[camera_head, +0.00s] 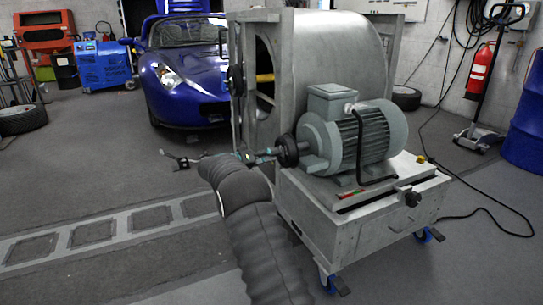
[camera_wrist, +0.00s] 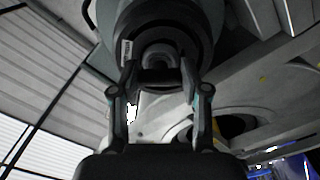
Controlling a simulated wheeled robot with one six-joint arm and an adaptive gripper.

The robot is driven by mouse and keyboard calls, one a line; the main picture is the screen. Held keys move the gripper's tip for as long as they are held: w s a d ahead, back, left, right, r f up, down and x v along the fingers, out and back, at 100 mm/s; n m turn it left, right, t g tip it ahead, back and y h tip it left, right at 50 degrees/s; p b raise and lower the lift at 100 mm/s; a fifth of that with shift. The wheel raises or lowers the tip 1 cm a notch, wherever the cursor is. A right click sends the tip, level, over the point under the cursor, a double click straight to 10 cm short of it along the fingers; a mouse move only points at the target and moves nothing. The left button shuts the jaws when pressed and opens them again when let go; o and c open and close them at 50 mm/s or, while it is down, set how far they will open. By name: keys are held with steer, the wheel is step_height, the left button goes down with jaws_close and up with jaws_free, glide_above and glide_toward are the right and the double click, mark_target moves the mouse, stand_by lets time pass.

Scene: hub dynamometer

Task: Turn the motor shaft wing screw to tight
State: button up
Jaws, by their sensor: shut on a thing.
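The grey-green motor (camera_head: 350,137) sits on a wheeled metal cart, with its black round shaft hub (camera_head: 288,150) facing left. My gripper (camera_head: 264,155) reaches this hub from the left. In the wrist view, my gripper's two fingers (camera_wrist: 160,74) are closed on a dark piece, the motor shaft wing screw (camera_wrist: 158,76), in front of the dark ringed hub (camera_wrist: 165,28). The wing screw is mostly hidden by the fingers, and its turn angle cannot be told. The screw is too small to make out in the head view.
The large metal drum frame (camera_head: 288,70) stands close behind my gripper. The cart (camera_head: 350,222) has a black knob (camera_head: 412,198) on its front and blue castors. A cable trails on the floor at right. The floor at left is mostly open, with a blue car (camera_head: 185,75) behind.

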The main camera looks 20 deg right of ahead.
steer(key=shift+w+f+m, duration=0.1)
steer(key=shift+f+m, duration=0.05)
steer(key=shift+m, duration=4.75)
steer(key=o, duration=1.1)
steer(key=shift+o, duration=0.2)
steer(key=a, duration=1.2)
